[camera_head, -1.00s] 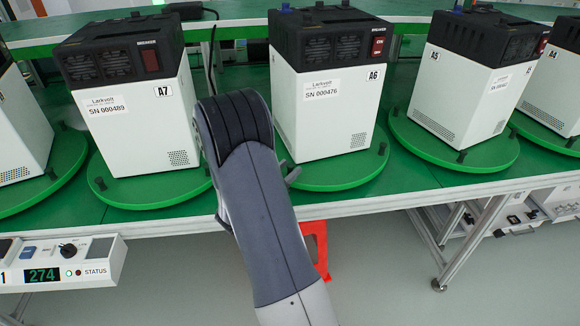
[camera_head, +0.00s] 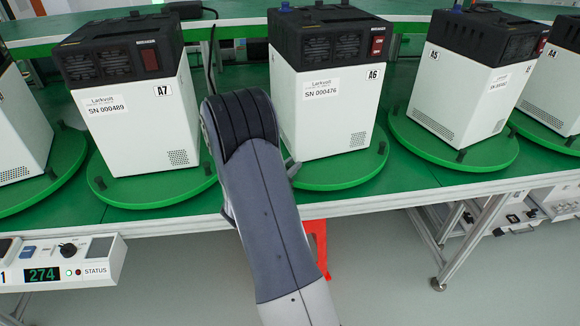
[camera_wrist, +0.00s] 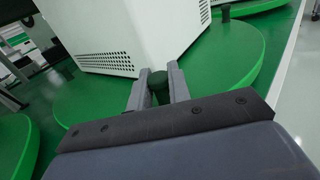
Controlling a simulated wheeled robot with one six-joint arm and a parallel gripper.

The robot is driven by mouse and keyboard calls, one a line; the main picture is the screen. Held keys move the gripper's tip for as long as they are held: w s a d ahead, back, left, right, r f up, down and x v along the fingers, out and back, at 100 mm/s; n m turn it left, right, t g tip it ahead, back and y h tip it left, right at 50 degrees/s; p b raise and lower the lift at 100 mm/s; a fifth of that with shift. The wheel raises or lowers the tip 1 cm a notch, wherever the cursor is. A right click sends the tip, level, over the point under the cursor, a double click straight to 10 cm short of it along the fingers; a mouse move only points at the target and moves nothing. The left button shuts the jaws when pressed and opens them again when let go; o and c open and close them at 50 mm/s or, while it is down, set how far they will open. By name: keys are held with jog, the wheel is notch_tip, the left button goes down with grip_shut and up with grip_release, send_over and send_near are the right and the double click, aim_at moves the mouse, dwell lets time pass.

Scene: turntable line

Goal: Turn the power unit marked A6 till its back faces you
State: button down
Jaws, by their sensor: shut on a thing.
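The power unit marked A6 (camera_head: 325,110) is a white box with a black top. It stands upright on a round green turntable (camera_head: 345,178). Its face with the serial label SN 000476, a red breaker switch and a small vent is towards me. My gripper (camera_wrist: 160,88) is shut on a dark green peg (camera_wrist: 159,90) standing up from the turntable's rim. In the wrist view the white unit (camera_wrist: 130,30) stands just beyond the jaws. In the head view my arm hides most of the gripper, at the turntable's left edge.
Unit A7 (camera_head: 140,120) stands on its own turntable to the left, close to my arm. Unit A5 (camera_head: 460,90) stands on another to the right. A control box (camera_head: 60,262) reading 274 sits at the lower left. A red stool (camera_head: 317,240) is under the table.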

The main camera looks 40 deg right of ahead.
jog(key=w, duration=0.2)
jog(key=w+a+b, duration=0.1)
jog(key=w, duration=0.1)
jog(key=shift+a, duration=0.15)
dwell(0.4)
jog(key=c, duration=1.4)
grip_release()
jog(key=shift+s, duration=0.1)
jog(key=v, duration=1.1)
